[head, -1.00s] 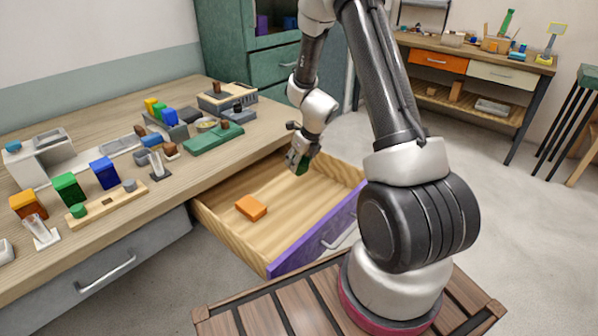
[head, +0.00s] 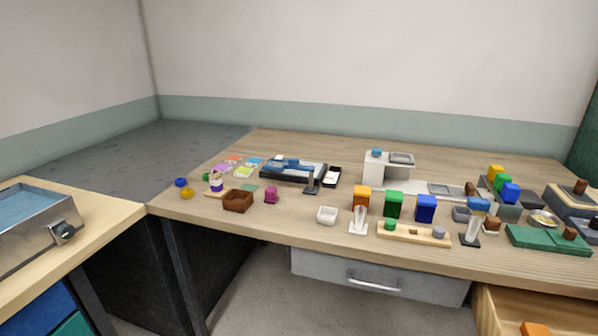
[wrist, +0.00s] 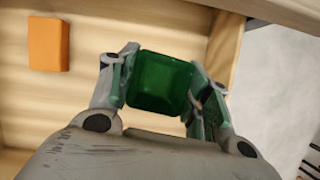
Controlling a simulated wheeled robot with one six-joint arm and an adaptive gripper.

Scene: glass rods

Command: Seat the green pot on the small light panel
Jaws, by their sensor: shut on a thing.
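The wrist view shows my gripper (wrist: 165,85) shut on the green pot (wrist: 162,82), which is squarish and glossy. The fingers press on its left and right sides. It is held over the open wooden drawer. My gripper and this pot are out of the head view. I cannot tell for sure which thing is the small light panel; a flat grey plate (head: 444,188) lies on the workbench right of a white stand (head: 386,168) with a grey top plate.
An orange block (wrist: 48,43) lies in the drawer (head: 560,309). The long workbench (head: 310,225) holds many small items: a green block (head: 394,206), a blue block (head: 426,208), a brown box (head: 237,201) and a green tray (head: 548,240). A side table with a metal basin (head: 45,240) stands left.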

